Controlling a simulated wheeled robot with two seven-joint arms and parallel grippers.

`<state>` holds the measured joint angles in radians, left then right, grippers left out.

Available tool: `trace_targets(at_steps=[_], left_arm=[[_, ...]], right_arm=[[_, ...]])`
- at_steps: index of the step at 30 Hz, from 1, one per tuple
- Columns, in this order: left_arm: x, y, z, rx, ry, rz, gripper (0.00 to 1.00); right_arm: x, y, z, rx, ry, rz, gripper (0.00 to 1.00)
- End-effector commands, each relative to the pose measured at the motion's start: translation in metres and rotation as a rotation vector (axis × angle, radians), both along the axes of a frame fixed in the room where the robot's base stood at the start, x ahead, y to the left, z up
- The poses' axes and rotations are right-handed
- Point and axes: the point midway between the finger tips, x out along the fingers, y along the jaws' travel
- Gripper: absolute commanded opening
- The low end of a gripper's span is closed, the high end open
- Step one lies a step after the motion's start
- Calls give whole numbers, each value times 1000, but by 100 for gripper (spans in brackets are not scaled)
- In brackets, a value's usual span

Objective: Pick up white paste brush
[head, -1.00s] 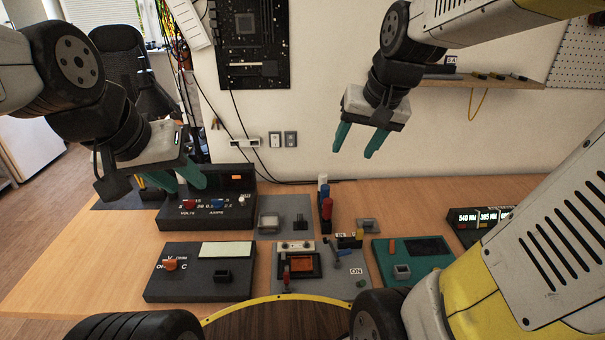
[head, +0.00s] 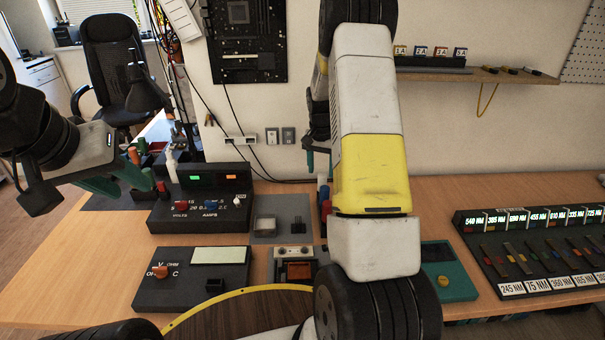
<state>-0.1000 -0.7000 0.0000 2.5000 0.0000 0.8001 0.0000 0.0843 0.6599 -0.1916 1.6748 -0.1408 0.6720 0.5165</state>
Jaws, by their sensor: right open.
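A slim white upright item (head: 172,167), which may be the white paste brush, stands behind the left end of the black meter box, among tools. I cannot be sure that it is a brush. My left gripper (head: 132,188) is at the left, just left of this item and apart from it. Its two teal fingers look spread, with nothing visible between them. My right gripper (head: 311,160) is mostly hidden behind my own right arm. One teal finger shows in front of the wall, above the bench.
A black meter box (head: 200,212) and a dark instrument (head: 190,280) stand on the wooden bench (head: 100,260). A rack of labelled strips (head: 540,250) is at the right. Red and blue-topped items (head: 323,190) are partly hidden by my arm. A shelf (head: 470,75) is on the wall.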

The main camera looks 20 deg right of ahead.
Motion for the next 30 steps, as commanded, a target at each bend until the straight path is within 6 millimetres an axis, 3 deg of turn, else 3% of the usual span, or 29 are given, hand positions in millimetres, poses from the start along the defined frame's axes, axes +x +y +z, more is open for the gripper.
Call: trace_targets(at_steps=[15,22,23,30], left_arm=[[0,0,0,0,0,0,36],[0,0,0,0,0,0,36],[0,0,0,0,0,0,36],[0,0,0,0,0,0,36]], right_arm=[[3,-8,-62,1,2,2,52],[4,-7,-64,1,0,2,52],[4,-8,-64,1,0,2,50],[4,-8,-64,1,0,2,3]])
